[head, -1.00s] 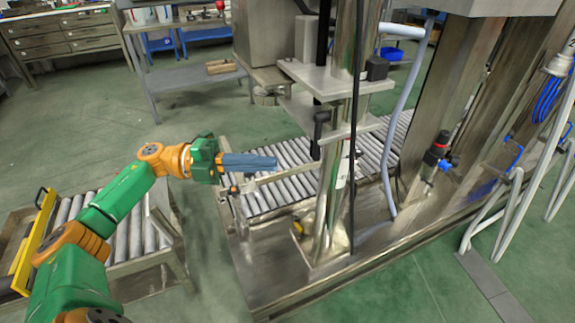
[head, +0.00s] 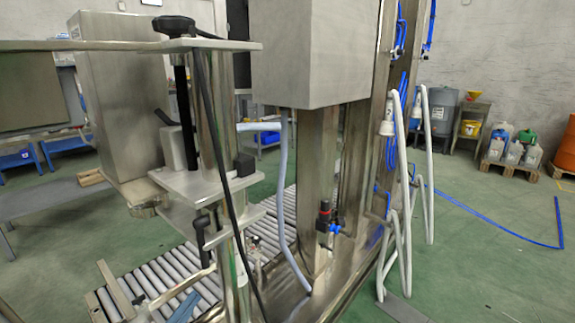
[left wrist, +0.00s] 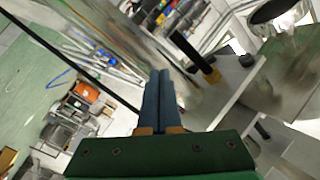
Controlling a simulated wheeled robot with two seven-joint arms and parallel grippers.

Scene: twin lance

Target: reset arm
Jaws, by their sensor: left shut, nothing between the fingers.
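My left gripper (left wrist: 160,78) shows in the left wrist view with its two blue fingers side by side, shut and empty. In the head view only blue finger tips of the left gripper (head: 188,303) show at the bottom edge, in front of the roller conveyor (head: 135,285). The rest of the left arm is out of the head view. My right gripper is in neither view. The task names no object.
A steel machine with a post (head: 232,265) and a clamp plate (head: 205,180) stands close ahead on the left. A grey hose (head: 283,200) hangs beside it. Green floor (head: 490,265) is free at the right.

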